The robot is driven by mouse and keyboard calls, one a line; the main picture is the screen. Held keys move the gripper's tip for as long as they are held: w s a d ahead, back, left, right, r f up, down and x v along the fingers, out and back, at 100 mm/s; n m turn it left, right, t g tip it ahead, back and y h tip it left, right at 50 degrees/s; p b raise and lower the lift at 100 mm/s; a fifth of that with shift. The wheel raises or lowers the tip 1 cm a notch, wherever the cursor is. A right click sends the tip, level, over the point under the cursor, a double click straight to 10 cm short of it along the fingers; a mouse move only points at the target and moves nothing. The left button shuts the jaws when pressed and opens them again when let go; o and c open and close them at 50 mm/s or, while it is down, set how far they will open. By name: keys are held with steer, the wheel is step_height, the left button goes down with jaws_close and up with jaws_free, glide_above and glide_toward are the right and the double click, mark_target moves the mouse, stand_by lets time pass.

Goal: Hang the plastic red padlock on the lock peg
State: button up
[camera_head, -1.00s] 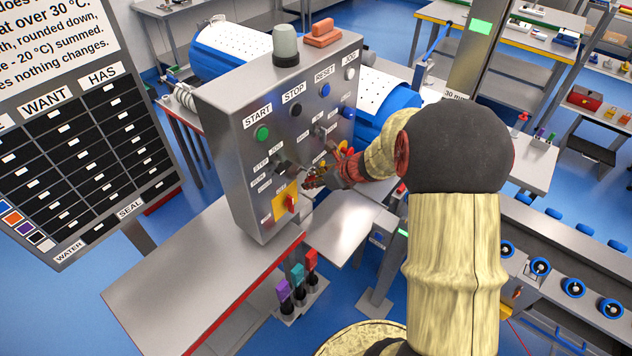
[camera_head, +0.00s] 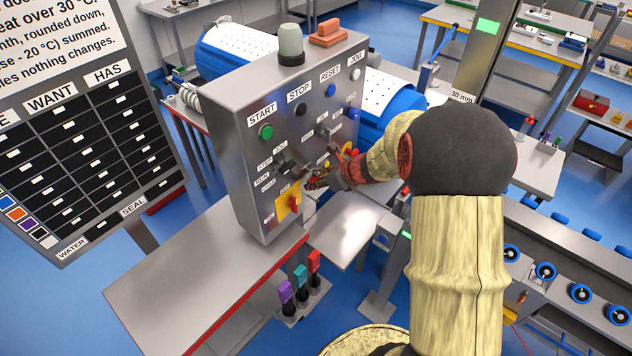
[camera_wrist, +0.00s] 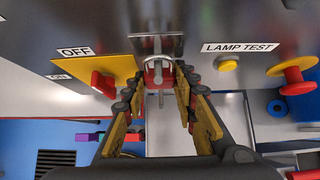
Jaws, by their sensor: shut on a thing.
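My gripper (camera_wrist: 156,92) is shut on the red padlock (camera_wrist: 157,76), whose red body sits between the fingertips in the wrist view. Its silver shackle (camera_wrist: 155,61) points toward a metal plate (camera_wrist: 155,42) on the panel front, where the lock peg seems to be. The shackle overlaps the plate in the picture; I cannot tell whether it is around the peg. In the head view my gripper (camera_head: 318,179) is close against the lower right of the control panel (camera_head: 228,130); the padlock is too small and covered to make out there.
Left of the plate is a red switch (camera_wrist: 103,84) on a yellow plate marked OFF and ON. To the right are a yellow lamp-test button (camera_wrist: 228,63) and a red knob (camera_wrist: 297,76). A grey table (camera_head: 190,275) extends below the panel; several coloured-handled items stand beneath it.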

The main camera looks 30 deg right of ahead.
steer(key=o, duration=0.7)
steer(key=shift+s+a+f, duration=0.1)
steer(key=shift+s+f, duration=0.1)
steer(key=shift+f, duration=0.2)
steer(key=o, duration=0.3)
steer(key=shift+w, duration=0.15)
steer(key=shift+o, duration=1.2)
steer(key=shift+r, duration=0.2)
steer(key=shift+o, duration=0.2)
steer(key=shift+o, duration=1.4)
steer(key=shift+f+b, duration=0.3)
steer(key=shift+f+b, duration=0.3)
steer(key=shift+f+b, duration=1.2)
steer(key=shift+f, duration=0.2)
